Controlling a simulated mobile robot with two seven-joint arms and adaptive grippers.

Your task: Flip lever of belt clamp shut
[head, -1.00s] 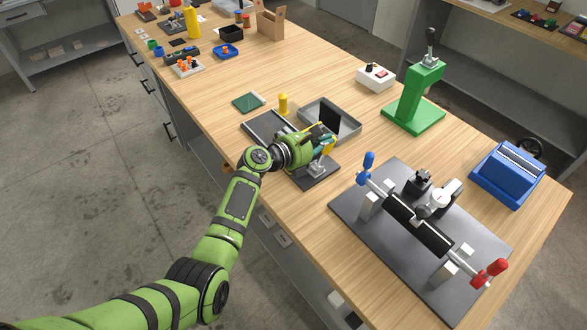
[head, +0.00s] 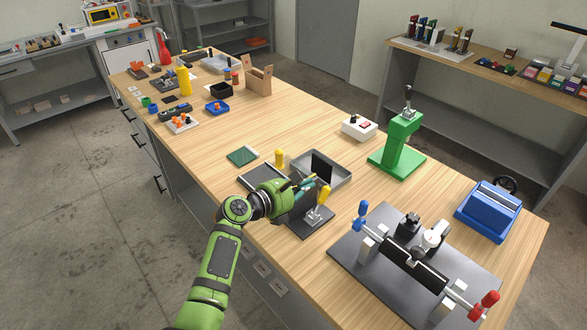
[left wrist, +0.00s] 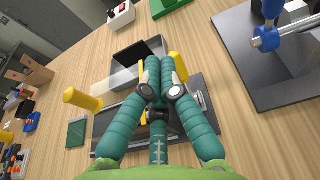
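The belt clamp is a small metal toggle clamp (head: 317,214) on a dark base plate near the table's front edge. Its yellow-handled lever (head: 324,195) stands up, slightly tilted, in the head view. A yellow grip shows beside the fingers in the left wrist view (left wrist: 181,67). My left gripper (head: 308,183) is just left of the lever, above the clamp's plate. Its teal fingers (left wrist: 160,65) are drawn together at the tips, with nothing seen between them. They hide much of the clamp in the wrist view. I cannot tell whether they touch the lever. My right gripper is out of view.
A grey tray (head: 342,180) with an upright dark panel stands behind the clamp, and a yellow post (head: 280,158) is to its left. A roller fixture (head: 345,255) with blue and red handles lies to the right.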

